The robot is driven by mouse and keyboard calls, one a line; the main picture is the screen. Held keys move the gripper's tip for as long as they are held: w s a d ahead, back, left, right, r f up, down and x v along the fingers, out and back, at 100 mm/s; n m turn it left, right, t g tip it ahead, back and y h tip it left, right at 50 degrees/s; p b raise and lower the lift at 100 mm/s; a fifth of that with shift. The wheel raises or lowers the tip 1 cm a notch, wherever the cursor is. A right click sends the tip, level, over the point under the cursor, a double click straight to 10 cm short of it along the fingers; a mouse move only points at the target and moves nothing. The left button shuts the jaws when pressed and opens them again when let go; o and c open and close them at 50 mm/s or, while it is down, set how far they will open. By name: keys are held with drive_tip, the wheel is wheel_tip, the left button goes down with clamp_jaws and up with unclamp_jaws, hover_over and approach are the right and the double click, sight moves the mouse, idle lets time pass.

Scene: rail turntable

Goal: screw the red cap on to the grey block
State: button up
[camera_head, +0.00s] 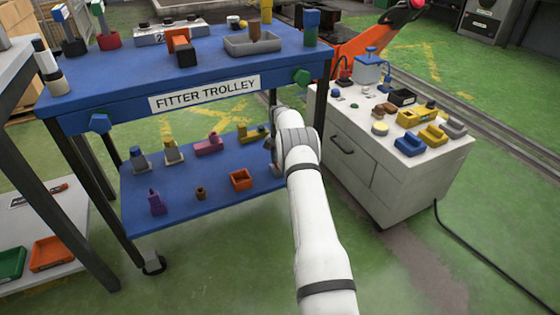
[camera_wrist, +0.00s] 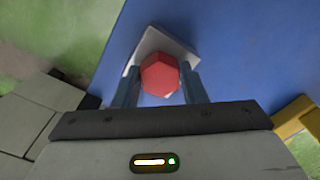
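The red cap (camera_wrist: 160,75) is a faceted knob between the two fingers of my gripper (camera_wrist: 160,82) in the wrist view. The fingers lie against its left and right sides, and it appears held. The grey block (camera_wrist: 153,41) shows beneath and around the cap, lying turned at an angle on a blue surface. I cannot tell whether the cap touches the block or is threaded on it. In the head view my arm reaches to the right end of the trolley's lower shelf and hides the cap, the block and most of the gripper.
The blue lower shelf (camera_head: 215,198) holds an orange tray (camera_head: 241,180), a purple bottle-like piece (camera_head: 156,203) and a yellow block (camera_head: 252,134). The trolley's top deck (camera_head: 120,80) overhangs it. A white cabinet (camera_head: 385,185) with several small parts stands close on the right.

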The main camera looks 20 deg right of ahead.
drive_tip(key=o, duration=0.5)
drive_tip(key=shift+c, duration=0.2)
drive_tip(key=shift+r, duration=0.15)
